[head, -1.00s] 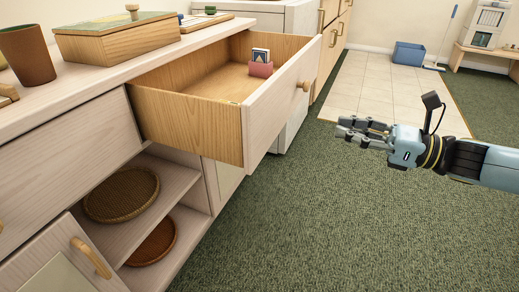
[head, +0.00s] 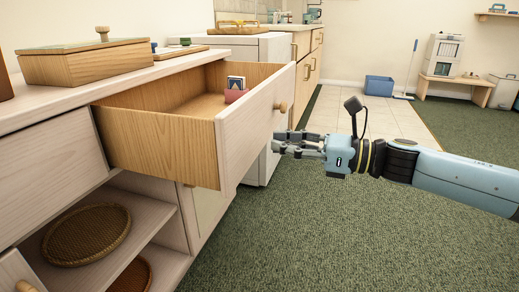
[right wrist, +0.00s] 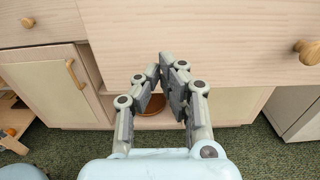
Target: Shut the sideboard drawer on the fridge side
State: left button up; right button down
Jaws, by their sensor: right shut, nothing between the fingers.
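The sideboard drawer (head: 243,128) is pulled well out, with its pale front and round wooden knob (head: 281,107) facing right. A small pink holder with cards (head: 235,90) stands inside it. My right gripper (head: 276,143) is shut and empty, just in front of the drawer front, below the knob. In the right wrist view my right gripper (right wrist: 158,72) points at the lower part of the drawer front (right wrist: 210,40), left of the knob (right wrist: 308,50). I cannot tell whether the fingertips touch it. My left gripper is out of view.
The sideboard top (head: 50,105) holds a wooden box (head: 85,62). Below, an open shelf holds a woven basket (head: 87,235). A white fridge (head: 265,50) stands just beyond the drawer. Green carpet (head: 330,240) lies clear in front.

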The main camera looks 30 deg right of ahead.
aim_at(247, 139)
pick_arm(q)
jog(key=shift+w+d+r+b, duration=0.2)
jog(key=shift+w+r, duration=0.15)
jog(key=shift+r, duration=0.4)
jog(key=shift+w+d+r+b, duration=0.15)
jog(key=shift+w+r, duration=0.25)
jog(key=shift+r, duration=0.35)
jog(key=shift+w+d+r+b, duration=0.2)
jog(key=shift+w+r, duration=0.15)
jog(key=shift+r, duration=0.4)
pick_arm(e)
jog(key=shift+x, duration=2.5)
jog(key=shift+w+a, duration=0.1)
